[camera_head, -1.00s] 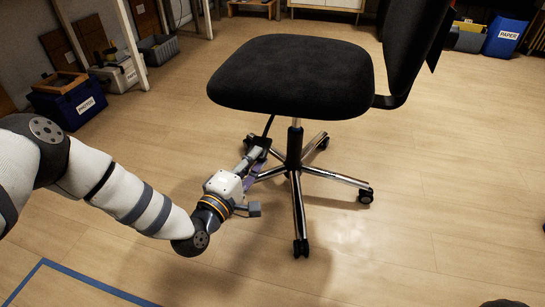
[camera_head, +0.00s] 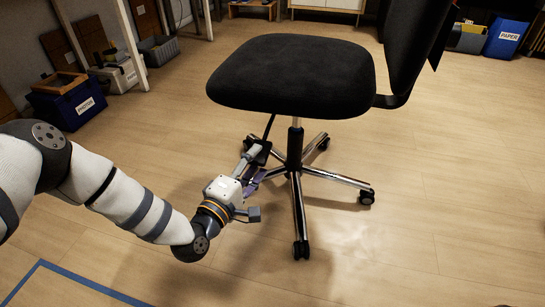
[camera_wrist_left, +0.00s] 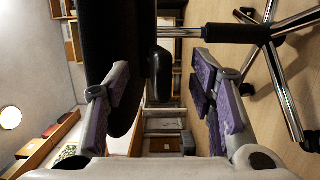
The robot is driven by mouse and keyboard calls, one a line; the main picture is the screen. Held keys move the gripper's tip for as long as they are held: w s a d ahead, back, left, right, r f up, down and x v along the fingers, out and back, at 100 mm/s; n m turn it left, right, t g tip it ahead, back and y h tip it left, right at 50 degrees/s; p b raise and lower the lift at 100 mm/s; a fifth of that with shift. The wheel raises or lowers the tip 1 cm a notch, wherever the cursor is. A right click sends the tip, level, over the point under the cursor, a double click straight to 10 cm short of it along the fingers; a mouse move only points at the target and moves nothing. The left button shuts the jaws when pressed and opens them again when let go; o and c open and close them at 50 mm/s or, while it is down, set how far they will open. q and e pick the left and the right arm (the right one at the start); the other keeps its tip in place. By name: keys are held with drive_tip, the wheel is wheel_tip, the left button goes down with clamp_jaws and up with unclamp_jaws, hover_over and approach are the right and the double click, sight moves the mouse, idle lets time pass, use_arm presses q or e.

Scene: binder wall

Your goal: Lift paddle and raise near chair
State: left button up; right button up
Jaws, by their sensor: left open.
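The black office chair has a padded seat (camera_head: 290,72) on a chrome column and a wheeled star base (camera_head: 298,200). A thin dark lever runs down from under the seat to a black paddle (camera_head: 259,151). My left gripper (camera_head: 258,164) is low beside the column, under the seat's left side, with its fingers near the paddle. In the left wrist view the purple-padded fingers (camera_wrist_left: 165,96) stand apart, and the paddle (camera_wrist_left: 163,72) shows between them, apparently untouched. The seat's dark side (camera_wrist_left: 118,55) lies behind the left finger. My right gripper is not seen.
A blue tape line (camera_head: 95,285) marks the floor at lower left. The wooden floor (camera_head: 440,190) right of the chair is clear.

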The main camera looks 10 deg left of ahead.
use_arm(q)
drive_tip(key=p+v, duration=0.3)
drive_tip(key=v, duration=0.6)
drive_tip(key=shift+p, duration=0.4)
drive_tip(key=shift+s, duration=0.1)
